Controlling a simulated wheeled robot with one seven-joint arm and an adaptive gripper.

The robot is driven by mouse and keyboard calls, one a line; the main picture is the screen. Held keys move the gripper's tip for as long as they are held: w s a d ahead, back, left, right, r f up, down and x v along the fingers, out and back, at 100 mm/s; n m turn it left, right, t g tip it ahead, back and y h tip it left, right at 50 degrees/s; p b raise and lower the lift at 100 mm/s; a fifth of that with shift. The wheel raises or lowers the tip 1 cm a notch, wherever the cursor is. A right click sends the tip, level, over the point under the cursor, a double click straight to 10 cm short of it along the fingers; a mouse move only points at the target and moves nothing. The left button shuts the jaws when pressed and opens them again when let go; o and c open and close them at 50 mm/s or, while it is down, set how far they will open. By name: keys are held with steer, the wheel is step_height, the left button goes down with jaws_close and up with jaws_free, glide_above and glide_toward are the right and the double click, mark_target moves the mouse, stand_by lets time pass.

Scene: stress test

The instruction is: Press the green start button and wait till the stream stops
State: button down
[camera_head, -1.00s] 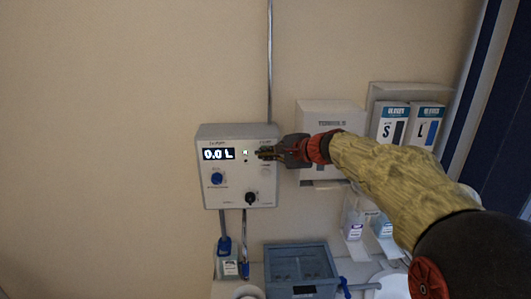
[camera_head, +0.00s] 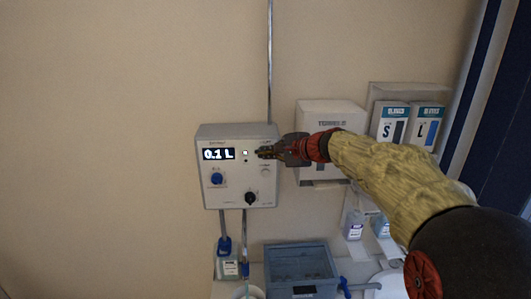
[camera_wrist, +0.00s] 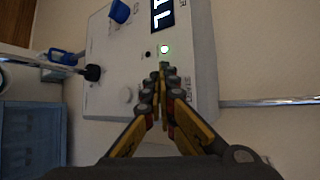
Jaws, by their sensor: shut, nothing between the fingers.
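A white wall-mounted dosing box (camera_head: 208,192) has a lit display (camera_head: 218,154) reading 0.1 L. My gripper (camera_head: 258,153) is shut and empty, its tips at the right part of the panel. They cover the spot where a start button would sit, so I cannot make it out or confirm contact. In the wrist view a lit light (camera_wrist: 165,49) looks green, just beyond my gripper tips (camera_wrist: 163,68). A pale round button (camera_head: 265,171) lies below the tips.
The panel has a blue knob (camera_head: 216,178) and a black knob (camera_head: 251,197). A hose runs down to a white container (camera_head: 248,293), where a stream is hard to tell. A blue crate (camera_head: 266,270) stands below; a towel dispenser (camera_head: 328,112) hangs at right.

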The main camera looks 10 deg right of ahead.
steer(key=shift+s, duration=0.1)
steer(key=shift+s+a+b, duration=0.15)
steer(key=shift+s+b, duration=0.3)
steer(key=shift+s, duration=0.3)
steer(key=s+b, duration=0.1)
steer(key=s, duration=0.1)
steer(key=s+a+b, duration=0.1)
steer(key=s, duration=0.2)
steer(key=shift+w, duration=0.1)
stand_by(0.6)
